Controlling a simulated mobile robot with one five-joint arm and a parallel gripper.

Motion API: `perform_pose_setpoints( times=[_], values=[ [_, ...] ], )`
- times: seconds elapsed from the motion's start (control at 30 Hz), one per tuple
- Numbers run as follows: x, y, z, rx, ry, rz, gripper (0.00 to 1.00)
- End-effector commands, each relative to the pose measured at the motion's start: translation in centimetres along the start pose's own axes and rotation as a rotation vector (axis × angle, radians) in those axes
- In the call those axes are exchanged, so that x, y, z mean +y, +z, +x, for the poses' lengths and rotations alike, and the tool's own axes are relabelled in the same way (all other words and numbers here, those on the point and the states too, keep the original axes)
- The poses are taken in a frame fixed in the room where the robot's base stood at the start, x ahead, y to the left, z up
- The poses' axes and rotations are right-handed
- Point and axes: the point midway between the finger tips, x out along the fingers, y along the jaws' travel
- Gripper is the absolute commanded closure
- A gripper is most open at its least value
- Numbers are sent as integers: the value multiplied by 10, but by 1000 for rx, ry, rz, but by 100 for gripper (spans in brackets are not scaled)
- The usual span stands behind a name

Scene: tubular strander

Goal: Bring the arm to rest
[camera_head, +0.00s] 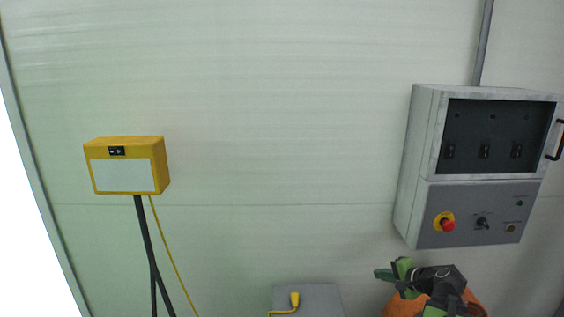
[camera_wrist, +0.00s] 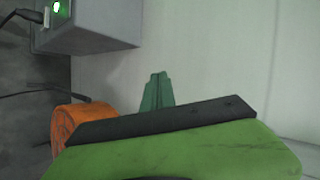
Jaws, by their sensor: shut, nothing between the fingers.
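My gripper (camera_head: 383,274) shows at the lower right of the head view, below the control cabinet. Its green fingers point left and are shut with nothing between them. In the wrist view the closed green fingertips (camera_wrist: 157,92) stick up beyond a black bar and a large green part of my gripper. They are apart from the wall and touch nothing that I can see. My arm is folded in low at the bottom edge of the head view, and its lower part is out of frame.
A grey control cabinet (camera_head: 408,180) with a red emergency button (camera_head: 447,225) hangs on the pale wall. A grey box (camera_head: 325,297) with a yellow plug is at bottom centre. Something orange (camera_head: 394,305) lies behind my arm.

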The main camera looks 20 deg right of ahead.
Motion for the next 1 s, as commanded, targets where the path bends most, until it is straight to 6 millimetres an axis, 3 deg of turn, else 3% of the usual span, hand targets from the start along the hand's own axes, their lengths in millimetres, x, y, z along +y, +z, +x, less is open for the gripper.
perform_pose_setpoints(
  times=[0.03, 0.1, 0.23, 0.3, 0.4, 0.53, 0.6, 0.67, 0.83, 1.0],
  values=[
    [-20, 37, 25, -66, 21, -54, 100],
    [-37, 88, 56, -152, 63, -137, 100],
    [-56, 193, 100, -317, 157, -325, 100],
    [-58, 250, 116, -403, 217, -446, 100],
    [-54, 321, 127, -508, 305, -621, 100],
    [-39, 389, 126, -613, 426, -848, 100],
    [-28, 412, 120, -654, 503, -973, 100],
    [-15, 415, 112, -675, 590, -1079, 100],
    [11, 373, 90, -676, 788, -1210, 100],
    [16, 367, 83, -705, 824, -1247, 100]
  ],
)
